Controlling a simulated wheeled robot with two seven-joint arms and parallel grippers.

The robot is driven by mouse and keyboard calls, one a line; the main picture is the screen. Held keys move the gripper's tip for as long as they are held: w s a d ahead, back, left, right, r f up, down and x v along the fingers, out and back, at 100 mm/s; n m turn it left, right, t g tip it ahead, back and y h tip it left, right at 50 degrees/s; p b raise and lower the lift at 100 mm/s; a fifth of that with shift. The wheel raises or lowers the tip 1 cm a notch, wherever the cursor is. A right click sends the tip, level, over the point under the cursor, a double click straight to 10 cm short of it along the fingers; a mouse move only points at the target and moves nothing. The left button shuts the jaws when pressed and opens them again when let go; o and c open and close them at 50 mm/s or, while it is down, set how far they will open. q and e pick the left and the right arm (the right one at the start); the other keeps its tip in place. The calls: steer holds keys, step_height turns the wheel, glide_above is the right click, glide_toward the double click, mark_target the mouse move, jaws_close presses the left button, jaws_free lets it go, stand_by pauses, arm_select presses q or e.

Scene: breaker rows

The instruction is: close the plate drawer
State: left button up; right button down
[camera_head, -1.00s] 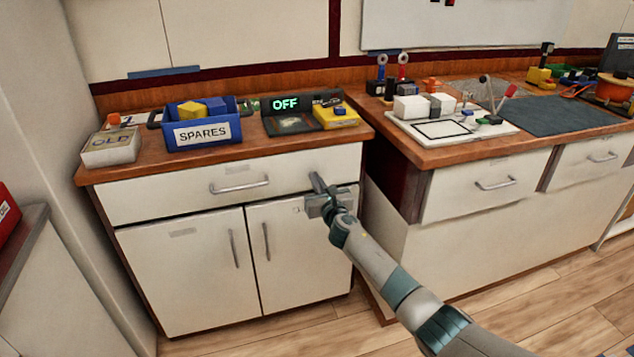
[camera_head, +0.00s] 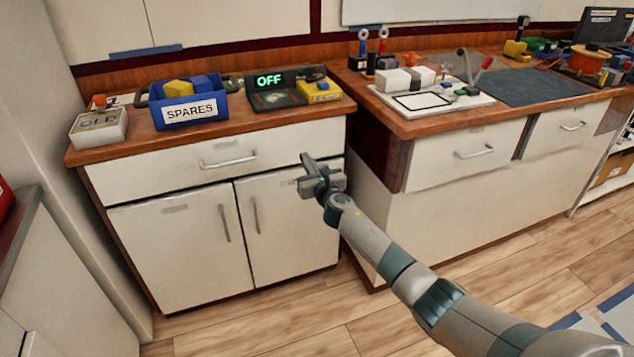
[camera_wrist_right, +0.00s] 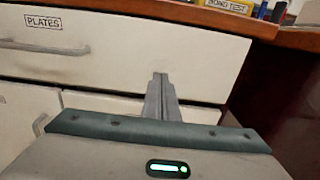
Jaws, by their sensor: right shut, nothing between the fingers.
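The plate drawer (camera_head: 140,179) is the wide white top drawer of the left cabinet, with a grey bar handle (camera_head: 228,162). In the right wrist view its front (camera_wrist_right: 120,62) carries a PLATES label (camera_wrist_right: 43,21). It sits close under the worktop, flush or nearly so; I cannot tell if a small gap is left. My right gripper (camera_head: 307,162) is shut and empty, at the right part of the drawer front. Its fingertips (camera_wrist_right: 161,76) point at the front, right of the handle; contact is unclear. My left gripper is out of view.
Two cabinet doors (camera_head: 170,250) below the drawer are shut. The worktop holds a blue SPARES bin (camera_head: 188,104), a white box (camera_head: 99,127) and a device reading OFF (camera_head: 275,90). A second counter (camera_head: 430,122) stands at right.

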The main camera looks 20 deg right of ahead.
arm_select(q)
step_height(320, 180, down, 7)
steer(key=p, duration=0.2)
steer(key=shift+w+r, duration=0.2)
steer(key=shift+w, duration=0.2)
arm_select(e)
steer(key=s, duration=0.9)
steer(key=shift+s+d, duration=0.2)
steer(key=shift+s, duration=0.1)
